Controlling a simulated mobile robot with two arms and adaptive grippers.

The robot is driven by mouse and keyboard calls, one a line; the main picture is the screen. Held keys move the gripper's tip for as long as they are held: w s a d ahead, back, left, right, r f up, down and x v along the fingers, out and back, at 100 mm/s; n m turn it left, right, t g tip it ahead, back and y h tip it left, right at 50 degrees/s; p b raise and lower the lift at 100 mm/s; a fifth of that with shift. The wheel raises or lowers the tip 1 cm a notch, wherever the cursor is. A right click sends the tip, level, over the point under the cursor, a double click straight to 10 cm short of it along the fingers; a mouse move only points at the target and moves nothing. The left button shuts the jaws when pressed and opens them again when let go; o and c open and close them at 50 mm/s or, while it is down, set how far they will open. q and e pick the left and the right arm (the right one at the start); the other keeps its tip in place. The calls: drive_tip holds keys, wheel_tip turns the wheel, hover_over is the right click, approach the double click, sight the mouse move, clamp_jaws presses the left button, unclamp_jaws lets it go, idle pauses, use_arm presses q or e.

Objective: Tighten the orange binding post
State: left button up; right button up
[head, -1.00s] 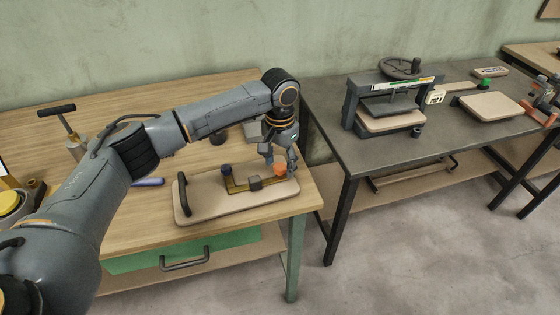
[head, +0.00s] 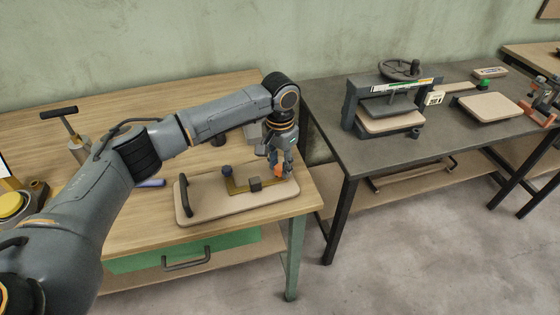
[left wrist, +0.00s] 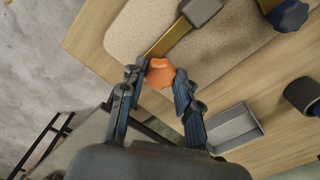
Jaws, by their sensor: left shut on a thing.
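The orange binding post (head: 281,169) stands at the right end of a beige board (head: 215,206) on the wooden table. My left gripper (head: 281,166) points down over it, with fingers on both sides of the orange knob. In the left wrist view the orange knob (left wrist: 160,73) sits between the fingertips of my left gripper (left wrist: 156,76), which is shut on it. A brass strip (left wrist: 167,38) runs from beside the knob to a dark grey block (left wrist: 201,11). A dark blue knob (left wrist: 289,15) stands farther along. My right gripper is not in view.
The board has a black handle (head: 184,195) at its left end. A grey open tray (left wrist: 233,128) and a dark cylinder (left wrist: 303,95) lie near the gripper. A dark table (head: 400,170) with a press (head: 392,98) stands to the right across a narrow gap.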

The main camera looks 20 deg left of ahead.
use_arm(q)
drive_tip(key=m+p, duration=0.2)
drive_tip(key=p, duration=0.1)
drive_tip(key=m+p, duration=0.1)
drive_tip(key=m, duration=0.1)
drive_tip(key=shift+r, duration=0.25)
drive_tip(key=m+p, duration=0.2)
drive_tip(key=shift+f+m, duration=0.1)
drive_tip(key=shift+m, duration=0.3)
drive_tip(key=m+p, duration=0.1)
drive_tip(key=m, duration=0.1)
drive_tip(key=shift+m, duration=0.4)
drive_tip(key=m+p, duration=0.1)
drive_tip(key=m, duration=0.1)
drive_tip(key=shift+f+m, duration=0.1)
drive_tip(key=shift+m, duration=0.2)
drive_tip(key=m, duration=0.3)
drive_tip(key=shift+m+p, duration=0.3)
drive_tip(key=shift+m, duration=0.1)
drive_tip(key=m, duration=0.3)
drive_tip(key=shift+m, duration=1.7)
